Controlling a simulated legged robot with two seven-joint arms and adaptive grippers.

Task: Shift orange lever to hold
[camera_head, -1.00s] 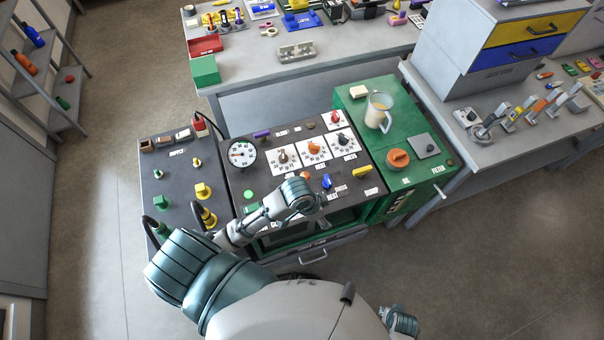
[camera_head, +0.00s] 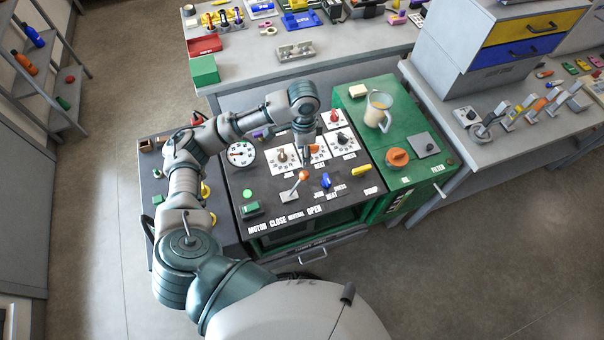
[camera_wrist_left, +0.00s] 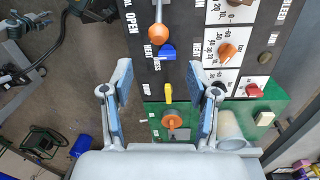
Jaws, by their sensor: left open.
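The orange lever, a silver shaft with an orange ball (camera_head: 303,175), stands tilted on the dark panel of the cart. In the left wrist view its ball (camera_wrist_left: 156,31) is at the top, beyond the fingertips. My left gripper (camera_head: 309,153) is above the panel, behind the ball in the head view. In the wrist view its fingers (camera_wrist_left: 159,78) are spread with nothing between them, apart from the lever. I cannot read a hold mark; "CLOSE", "NEUTRAL" and "OPEN" show along the front edge. My right gripper is out of view.
Beside the lever are a blue knob (camera_head: 326,180) and a yellow handle (camera_head: 362,170). Dials (camera_head: 345,141) and a round gauge (camera_head: 241,153) stand behind. The green top at right holds a jug (camera_head: 378,110) and an orange knob (camera_head: 398,157).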

